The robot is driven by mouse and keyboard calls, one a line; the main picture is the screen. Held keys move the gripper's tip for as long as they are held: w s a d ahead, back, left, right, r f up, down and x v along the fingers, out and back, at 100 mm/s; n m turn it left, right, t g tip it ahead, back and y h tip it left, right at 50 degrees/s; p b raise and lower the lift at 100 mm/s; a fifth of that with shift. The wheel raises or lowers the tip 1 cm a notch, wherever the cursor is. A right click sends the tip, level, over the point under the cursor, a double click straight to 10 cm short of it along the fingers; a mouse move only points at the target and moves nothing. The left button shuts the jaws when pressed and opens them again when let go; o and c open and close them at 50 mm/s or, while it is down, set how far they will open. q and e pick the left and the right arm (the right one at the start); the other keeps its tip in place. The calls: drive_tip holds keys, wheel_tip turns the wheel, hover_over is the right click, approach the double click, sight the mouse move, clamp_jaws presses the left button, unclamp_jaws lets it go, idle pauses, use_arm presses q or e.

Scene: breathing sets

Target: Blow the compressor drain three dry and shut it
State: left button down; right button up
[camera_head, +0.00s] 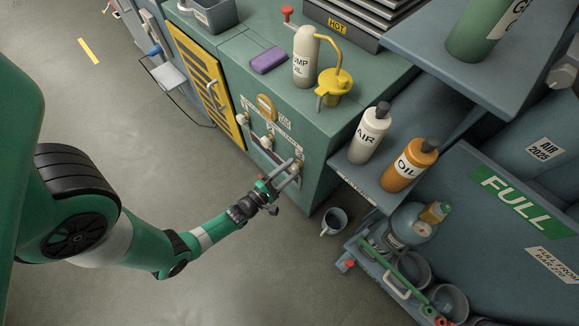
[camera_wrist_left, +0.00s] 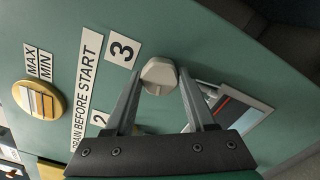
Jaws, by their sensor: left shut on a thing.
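My left gripper (camera_head: 289,174) is at the right end of the green compressor cabinet's front (camera_head: 318,165). In the left wrist view, my left gripper (camera_wrist_left: 158,88) is shut on a pale grey faceted knob (camera_wrist_left: 159,73), with one finger on each side. The knob sits beside the label 3 (camera_wrist_left: 122,51), so it is the drain three knob. Its outlet and any drip are hidden by the gripper. The label 2 (camera_wrist_left: 100,119) and the "DRAIN BEFORE START" strip (camera_wrist_left: 88,92) are alongside. My right gripper is not in view.
A grey mug (camera_head: 335,219) stands on the floor right of the gripper. A round yellow MAX/MIN gauge (camera_head: 266,107) is on the cabinet front. AIR (camera_head: 368,137) and OIL (camera_head: 407,169) bottles stand on a shelf at right. The floor at lower left is clear.

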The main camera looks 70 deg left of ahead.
use_arm(q)
drive_tip(key=n, duration=0.4)
drive_tip(key=shift+n, duration=2.4)
drive_tip(key=shift+c, duration=1.2)
unclamp_jaws()
drive_tip(key=p+v, duration=0.2)
drive_tip(key=v, duration=0.3)
drive_tip(key=shift+s+d+r, duration=0.1)
drive_tip(key=shift+s+r, duration=0.05)
drive_tip(key=p, duration=0.5)
approach(291, 169)
drive_tip(key=shift+s+d+f, duration=0.2)
drive_tip(key=shift+s+f, duration=0.05)
drive_tip(key=shift+s, duration=0.2)
drive_tip(key=shift+s+d+f, duration=0.2)
drive_tip(key=shift+s+d, duration=0.05)
drive_tip(key=shift+s, duration=0.25)
